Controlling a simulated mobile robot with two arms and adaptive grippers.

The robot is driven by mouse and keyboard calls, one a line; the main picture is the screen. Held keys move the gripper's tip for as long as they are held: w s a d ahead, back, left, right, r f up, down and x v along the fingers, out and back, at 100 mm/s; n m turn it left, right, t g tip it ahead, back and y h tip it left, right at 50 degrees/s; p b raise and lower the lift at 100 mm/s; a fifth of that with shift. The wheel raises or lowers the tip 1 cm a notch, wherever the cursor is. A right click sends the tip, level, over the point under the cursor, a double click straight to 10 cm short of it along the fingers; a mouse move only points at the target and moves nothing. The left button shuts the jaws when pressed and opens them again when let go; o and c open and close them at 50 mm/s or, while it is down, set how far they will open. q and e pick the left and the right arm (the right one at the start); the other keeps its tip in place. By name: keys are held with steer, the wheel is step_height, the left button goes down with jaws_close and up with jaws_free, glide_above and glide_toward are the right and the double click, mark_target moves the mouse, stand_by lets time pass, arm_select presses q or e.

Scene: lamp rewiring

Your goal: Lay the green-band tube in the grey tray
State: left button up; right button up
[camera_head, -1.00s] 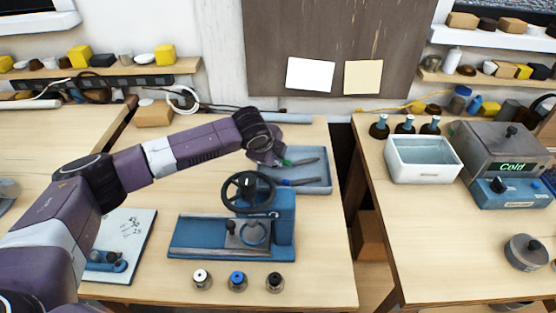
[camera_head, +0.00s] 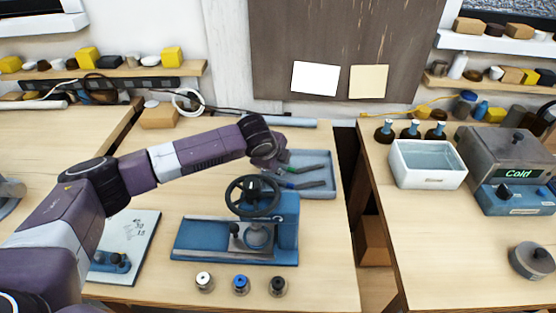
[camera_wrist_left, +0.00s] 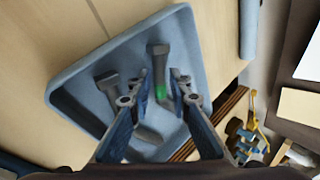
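The grey tray (camera_head: 330,190) is blue-grey and shallow, and lies on the middle table behind the blue press; it fills much of the left wrist view (camera_wrist_left: 75,95). The green-band tube (camera_wrist_left: 159,65) lies within the tray's outline in the left wrist view, its green band between my fingertips. A second dark grey tube (camera_wrist_left: 108,85) lies beside it to the left. My left gripper (camera_wrist_left: 158,100) is open over the tray, its fingers either side of the green-band tube; contact cannot be judged. In the head view my left wrist hides the tray's left edge. My right gripper is out of view.
The blue press (camera_head: 235,240) with its black handwheel stands just in front of the tray. Several small capped jars (camera_head: 240,284) stand before it. A white board (camera_head: 135,240) lies left. A white bin (camera_head: 428,178) stands on the right table, across a gap.

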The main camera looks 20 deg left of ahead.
arm_select(q)
steer(key=b+v, duration=0.1)
steer(key=v, duration=1)
steer(key=shift+r, duration=0.2)
steer(key=shift+s, duration=0.1)
